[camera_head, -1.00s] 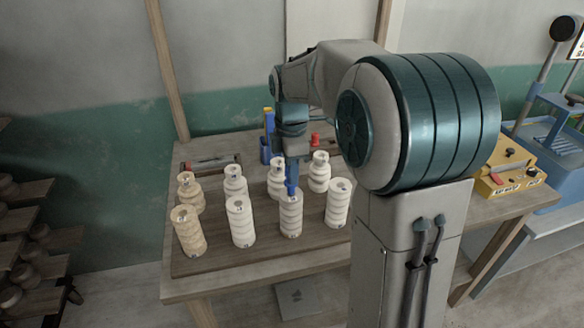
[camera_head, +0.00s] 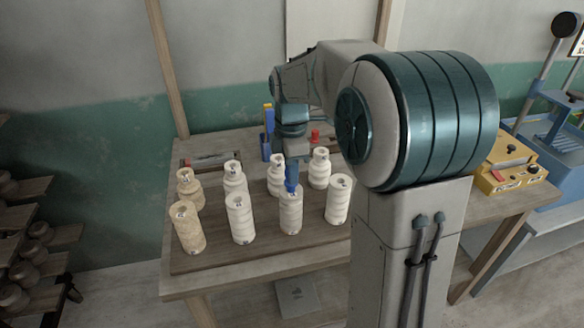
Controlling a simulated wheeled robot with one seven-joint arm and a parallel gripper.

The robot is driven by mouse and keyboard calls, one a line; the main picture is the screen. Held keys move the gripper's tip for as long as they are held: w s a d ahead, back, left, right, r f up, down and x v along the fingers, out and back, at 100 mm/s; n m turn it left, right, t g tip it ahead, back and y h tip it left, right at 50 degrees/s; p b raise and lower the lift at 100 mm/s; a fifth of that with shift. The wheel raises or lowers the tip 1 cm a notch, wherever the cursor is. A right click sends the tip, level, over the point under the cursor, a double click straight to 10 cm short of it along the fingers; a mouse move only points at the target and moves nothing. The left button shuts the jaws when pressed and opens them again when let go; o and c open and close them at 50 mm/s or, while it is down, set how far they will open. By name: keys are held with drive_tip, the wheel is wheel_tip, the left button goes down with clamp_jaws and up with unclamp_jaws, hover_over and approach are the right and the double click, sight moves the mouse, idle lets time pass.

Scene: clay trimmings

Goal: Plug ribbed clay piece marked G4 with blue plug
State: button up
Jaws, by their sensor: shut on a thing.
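My gripper (camera_head: 292,172) is shut on the blue plug (camera_head: 292,187), held low over the top of a white ribbed clay piece (camera_head: 290,212) in the front row, third from the left. The gripper and plug hide most of that top. I cannot tell whether the plug is touching the rim, inside the opening or just above it. The piece stands upright. Its mark is too small to read, so I cannot confirm G4.
Several other clay pieces stand in two rows on a brown board (camera_head: 210,262), including a tan one (camera_head: 188,230), a white one (camera_head: 241,220) and another white one (camera_head: 338,202). A blue holder (camera_head: 266,150) and a red object (camera_head: 315,136) are behind. A yellow box (camera_head: 510,170) is at right.

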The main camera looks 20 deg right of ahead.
drive_tip(key=shift+f+b, duration=0.65)
drive_tip(key=shift+f, duration=0.4)
drive_tip(key=o, duration=1.1)
drive_tip(key=shift+c, duration=0.2)
wheel_tip(320, 180, up, 14)
drive_tip(key=s+f+m+t, duration=0.1)
drive_tip(key=s+f+m, duration=0.6)
drive_tip(key=s+m, duration=0.2)
drive_tip(key=s+f+m+t, duration=0.2)
drive_tip(key=s+f+m, duration=0.5)
drive_tip(key=s, duration=0.5)
drive_tip(key=shift+s+m, duration=0.15)
drive_tip(key=shift+m, duration=0.85)
